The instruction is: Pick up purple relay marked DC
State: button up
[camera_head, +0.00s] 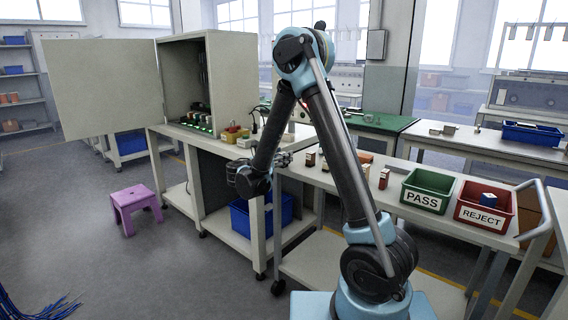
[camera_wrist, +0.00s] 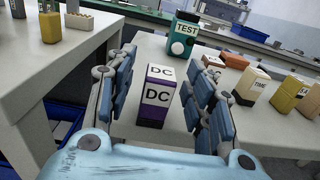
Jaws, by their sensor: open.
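The purple relay marked DC (camera_wrist: 154,97) stands upright on the cart top in the wrist view. In the head view my gripper (camera_head: 285,160) is over the near left end of the cart, and I cannot make out the DC relay there.
A green TEST device (camera_wrist: 184,38) stands behind the relay. A TIME relay (camera_wrist: 250,88) and other relays stand to the right. On the cart are a green PASS bin (camera_head: 428,190) and a red REJECT bin (camera_head: 484,206). A workbench (camera_wrist: 62,60) is at the left.

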jog(key=shift+w+d, duration=0.3)
jog(key=shift+w, duration=0.1)
jog(key=shift+c, duration=0.5)
grip_shut()
jog(key=shift+r, duration=0.15)
